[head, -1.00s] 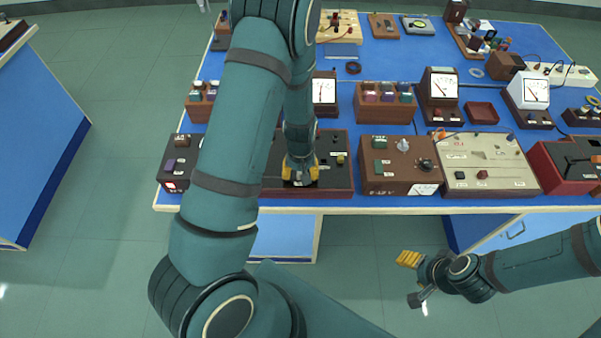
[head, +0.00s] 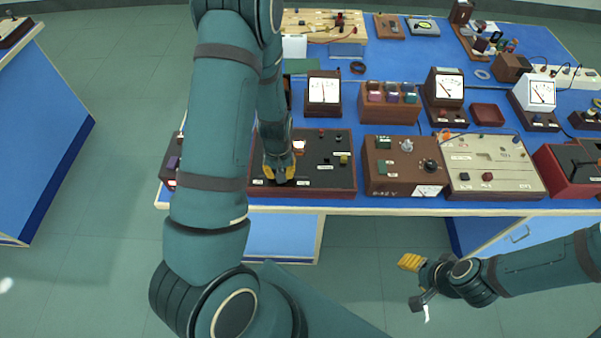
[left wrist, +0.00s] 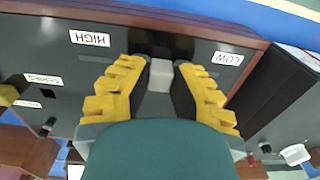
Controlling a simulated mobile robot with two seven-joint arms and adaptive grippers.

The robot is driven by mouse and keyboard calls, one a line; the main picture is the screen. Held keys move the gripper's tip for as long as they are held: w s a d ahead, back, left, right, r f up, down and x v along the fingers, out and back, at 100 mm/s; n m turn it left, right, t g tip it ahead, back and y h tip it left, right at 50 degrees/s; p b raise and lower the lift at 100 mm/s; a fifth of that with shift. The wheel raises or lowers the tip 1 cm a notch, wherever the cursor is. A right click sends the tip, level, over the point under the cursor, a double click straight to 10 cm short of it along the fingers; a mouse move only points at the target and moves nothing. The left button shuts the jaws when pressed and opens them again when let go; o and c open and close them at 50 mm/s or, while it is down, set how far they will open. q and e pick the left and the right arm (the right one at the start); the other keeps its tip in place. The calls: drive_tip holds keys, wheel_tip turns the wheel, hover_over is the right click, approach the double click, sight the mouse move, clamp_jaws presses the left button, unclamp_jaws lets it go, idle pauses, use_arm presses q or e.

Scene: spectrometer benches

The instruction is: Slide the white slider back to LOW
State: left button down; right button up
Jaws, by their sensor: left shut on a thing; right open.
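The dark slider panel (head: 318,178) in a brown frame lies at the bench's front edge. In the left wrist view, the white slider (left wrist: 161,75) sits between the two yellow fingers of my left gripper (left wrist: 162,72), which is shut on it. The LOW label (left wrist: 228,58) is right of the slider there, and the HIGH label (left wrist: 90,38) is left. In the head view my left gripper (head: 279,175) is over the panel's left part and hides the slider. My right gripper (head: 412,283) is open and empty, over the floor in front of the bench.
A brown box with knobs (head: 401,170) stands right beside the panel, then a beige panel (head: 490,170). A meter (head: 323,92) and a rack of coloured parts (head: 388,100) stand behind. A dark box (left wrist: 270,95) is close beside the panel's LOW end.

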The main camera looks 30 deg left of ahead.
sight(260, 176)
use_arm(q)
drive_tip(key=s+a, duration=0.2)
drive_tip(key=a, duration=0.1)
drive_tip(key=s+a, duration=0.1)
drive_tip(key=shift+a+f+b, duration=0.15)
drive_tip(key=shift+a+b, duration=0.2)
drive_tip(key=shift+b, duration=0.05)
drive_tip(key=shift+a, duration=0.1)
drive_tip(key=c, duration=1.1)
unclamp_jaws()
drive_tip(key=shift+s, duration=0.1)
drive_tip(key=shift+c, duration=0.2)
drive_tip(key=o, duration=0.3)
drive_tip(key=shift+a, duration=0.15)
